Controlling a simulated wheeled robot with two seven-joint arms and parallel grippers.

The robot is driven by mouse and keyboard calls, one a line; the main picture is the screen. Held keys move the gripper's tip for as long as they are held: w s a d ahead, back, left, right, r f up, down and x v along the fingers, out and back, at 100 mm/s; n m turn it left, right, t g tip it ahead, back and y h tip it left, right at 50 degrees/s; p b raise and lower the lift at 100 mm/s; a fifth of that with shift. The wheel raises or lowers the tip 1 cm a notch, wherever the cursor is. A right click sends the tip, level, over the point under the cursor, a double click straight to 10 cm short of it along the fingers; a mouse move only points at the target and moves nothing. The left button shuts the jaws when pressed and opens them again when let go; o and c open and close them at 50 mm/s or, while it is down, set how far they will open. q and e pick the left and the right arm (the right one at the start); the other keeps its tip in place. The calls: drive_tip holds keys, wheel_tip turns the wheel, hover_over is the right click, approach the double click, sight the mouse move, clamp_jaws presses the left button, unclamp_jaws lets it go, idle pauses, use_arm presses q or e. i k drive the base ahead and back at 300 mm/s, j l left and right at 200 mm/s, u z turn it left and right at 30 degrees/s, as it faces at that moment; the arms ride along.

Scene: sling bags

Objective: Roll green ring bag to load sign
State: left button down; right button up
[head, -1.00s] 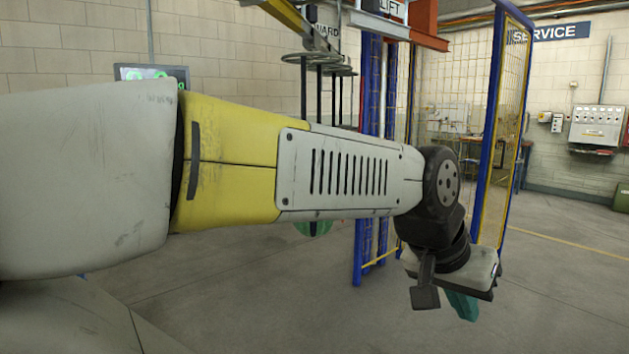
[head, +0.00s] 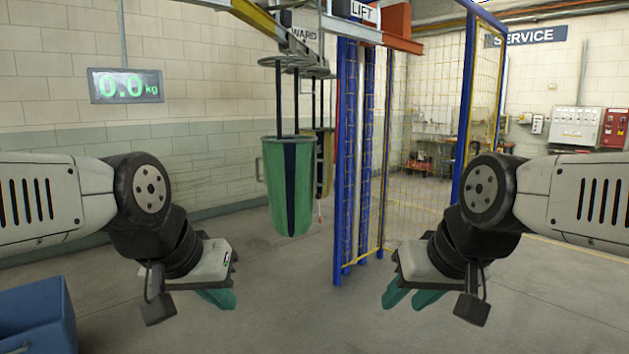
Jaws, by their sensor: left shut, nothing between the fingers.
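A green bag (head: 275,190) with a dark vertical strap hangs by dark rods from a ring (head: 283,61) under the overhead rail, left of the blue lift frame. At least one more bag (head: 325,165), yellowish, hangs partly hidden behind it. Signs reading WARD (head: 304,34) and LIFT (head: 363,10) are on the rail; I see no sign reading LOAD. My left gripper (head: 217,298) is shut and empty, low and left of the green bag, apart from it. My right gripper (head: 412,298) is open and empty, low and right of the lift frame.
The blue lift frame (head: 346,170) and yellow mesh fence (head: 425,140) stand right of the bags. A wall display (head: 125,86) reads 0.0 kg. A blue container (head: 35,315) sits at lower left. The floor (head: 305,320) between my grippers is clear.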

sight(290, 161)
drive_tip(key=i, duration=1.2)
drive_tip(key=i+u, duration=0.1)
drive_tip(key=i, duration=1.1)
drive_tip(key=i+l, duration=0.15)
drive_tip(key=i, duration=1.05)
drive_tip(key=i+j, duration=0.4)
